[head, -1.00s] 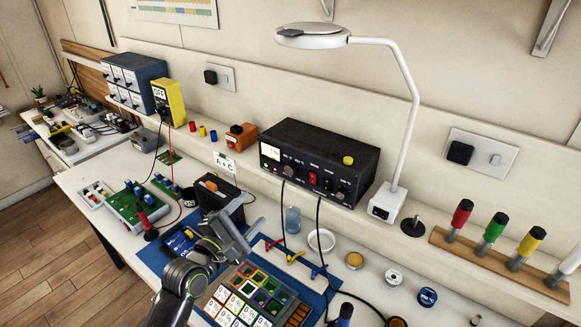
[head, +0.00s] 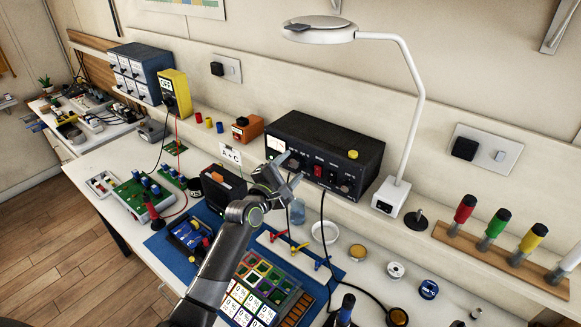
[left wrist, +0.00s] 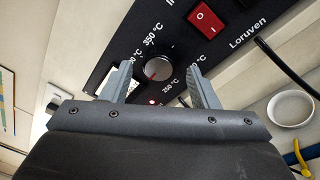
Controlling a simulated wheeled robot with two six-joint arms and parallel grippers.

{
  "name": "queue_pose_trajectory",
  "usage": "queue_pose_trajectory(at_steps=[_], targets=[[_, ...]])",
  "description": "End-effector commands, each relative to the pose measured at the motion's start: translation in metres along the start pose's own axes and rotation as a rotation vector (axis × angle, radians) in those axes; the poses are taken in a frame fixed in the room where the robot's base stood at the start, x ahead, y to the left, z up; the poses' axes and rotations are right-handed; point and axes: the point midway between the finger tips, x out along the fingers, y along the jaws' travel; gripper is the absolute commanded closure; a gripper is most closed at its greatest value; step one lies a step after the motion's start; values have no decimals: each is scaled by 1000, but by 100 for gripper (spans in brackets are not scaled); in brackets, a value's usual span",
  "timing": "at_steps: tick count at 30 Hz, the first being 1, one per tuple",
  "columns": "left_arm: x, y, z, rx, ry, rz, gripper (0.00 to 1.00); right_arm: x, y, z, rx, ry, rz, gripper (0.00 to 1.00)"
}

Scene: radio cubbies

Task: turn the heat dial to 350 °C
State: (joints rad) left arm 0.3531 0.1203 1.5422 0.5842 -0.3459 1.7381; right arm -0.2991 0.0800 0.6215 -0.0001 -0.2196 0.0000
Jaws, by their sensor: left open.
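The heat dial (left wrist: 158,68) is a grey round knob on the black front panel of the soldering station (head: 322,146). In the left wrist view, the 350 °C mark is printed above it and a 250 °C mark below it; another label is partly hidden by a finger. A small red mark shows on the knob's lower left, though its exact pointing is hard to read. My left gripper (left wrist: 162,68) is open, with one finger either side of the dial and gaps visible. In the head view, the left gripper (head: 288,168) is at the station's left front and covers the dial.
A red switch (left wrist: 206,19) sits beside the dial. A dark cable (head: 322,220) hangs in front of the station. The white lamp (head: 395,195) stands at its right.

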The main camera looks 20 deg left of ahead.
Motion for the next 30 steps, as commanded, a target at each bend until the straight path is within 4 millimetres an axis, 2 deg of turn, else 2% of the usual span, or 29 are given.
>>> queue_pose_trajectory(at_steps=[12, 23, 30], targets=[[7, 0, 0, 1, 0, 1, 45, 0, 0, 2, 0, -4, 0, 64], [7, 0, 0, 1, 0, 1, 90, 0, 0, 2, 0, -4, 0, 64], [7, -1, 0, 22, -1, 2, 90, 2, 0, 3, 0, -4, 0, 64]])
